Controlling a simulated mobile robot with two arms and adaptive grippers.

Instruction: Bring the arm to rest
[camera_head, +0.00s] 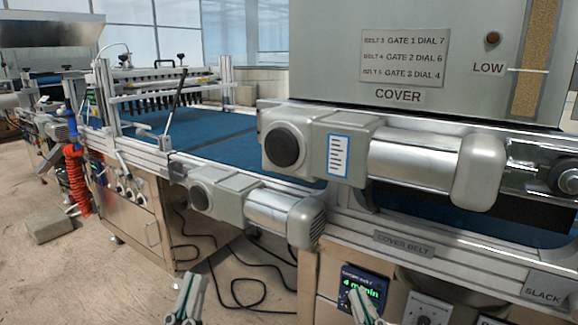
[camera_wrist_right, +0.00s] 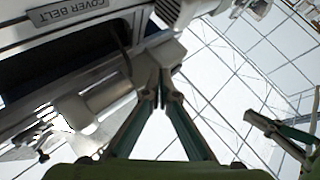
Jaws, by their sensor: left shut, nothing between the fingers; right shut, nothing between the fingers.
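My left gripper (camera_head: 187,296) shows at the bottom of the head view, left of centre, in front of the machine and over the floor. Its green and grey fingers are shut with nothing between them. My right gripper (camera_head: 362,302) shows at the bottom edge, right of the left one, in front of the drive display below the cover belt. Its fingers also show in the right wrist view (camera_wrist_right: 161,92), where they come together at the tips, shut and empty. A further green finger at the right of that view looks like part of my left gripper (camera_wrist_right: 262,122).
The seeder has a blue belt (camera_head: 212,131) and two projecting motors (camera_head: 415,158), (camera_head: 270,213). A grey cover hopper (camera_head: 408,53) stands above. A lit display (camera_head: 363,285) and dial (camera_head: 423,309) sit low at the right. Black cables (camera_head: 243,283) lie on the open floor.

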